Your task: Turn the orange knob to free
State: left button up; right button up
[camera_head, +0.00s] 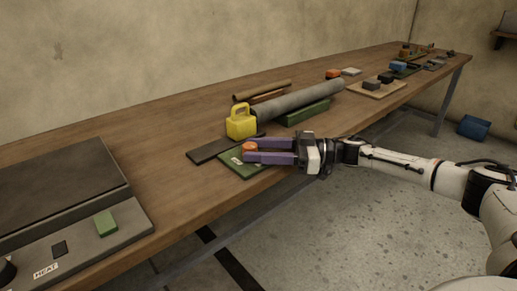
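The orange knob (249,147) sits on a small dark green panel (232,162) near the front edge of the table. The panel carries a pale label. My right gripper (247,150) reaches in from the right with its two purple fingers level over the panel. The fingertips lie on either side of the knob, one behind it and one in front. I cannot tell whether they touch it. The knob's marking and lower part are hidden or too small to read. My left gripper is not in view.
A yellow padlock-shaped block (241,126) stands just behind the knob. A long grey roll (300,101) and a green block (305,112) lie beyond it. A dark heater unit (60,190) with a green button fills the left. Small items crowd the table's far right end.

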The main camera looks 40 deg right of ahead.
jog(key=shift+o, duration=0.5)
jog(key=shift+s+d, duration=0.2)
jog(key=shift+d, duration=0.05)
jog(key=v, duration=0.9)
jog(key=shift+s+d+p, duration=0.2)
jog(key=shift+d+p, duration=0.05)
jog(key=shift+p, duration=0.2)
